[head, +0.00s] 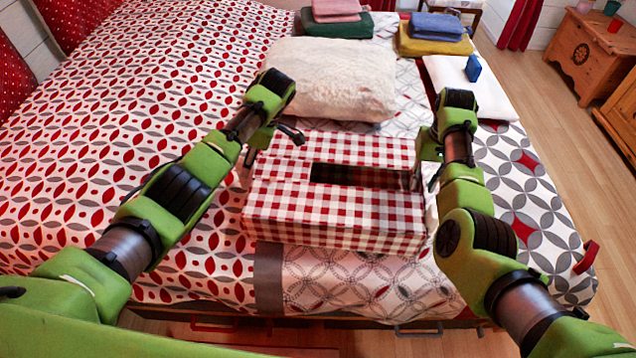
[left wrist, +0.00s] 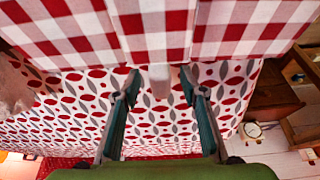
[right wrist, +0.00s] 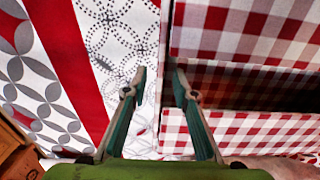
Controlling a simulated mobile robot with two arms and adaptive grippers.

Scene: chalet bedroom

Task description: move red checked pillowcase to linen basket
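A red-and-white checked, box-shaped thing (head: 330,211) with a dark slot in its top lies on the bed. It is the only red checked thing I see; I cannot tell whether it is the pillowcase. No separate linen basket is recognisable. My left gripper (head: 272,145) is at its far left corner. In the left wrist view its fingers (left wrist: 158,85) are apart, by the checked edge (left wrist: 150,22), with a small pale block between them. My right gripper (head: 428,172) is at the right side. In the right wrist view its fingers (right wrist: 160,80) are apart, beside the checked side edge (right wrist: 240,125).
A fluffy cream pillow (head: 338,78) lies just behind the checked thing. Folded pink and green linens (head: 338,25), blue and yellow linens (head: 434,35) and a white folded cloth (head: 490,88) lie farther back. Wooden chests stand at the right. The patterned bed (head: 110,130) is clear at left.

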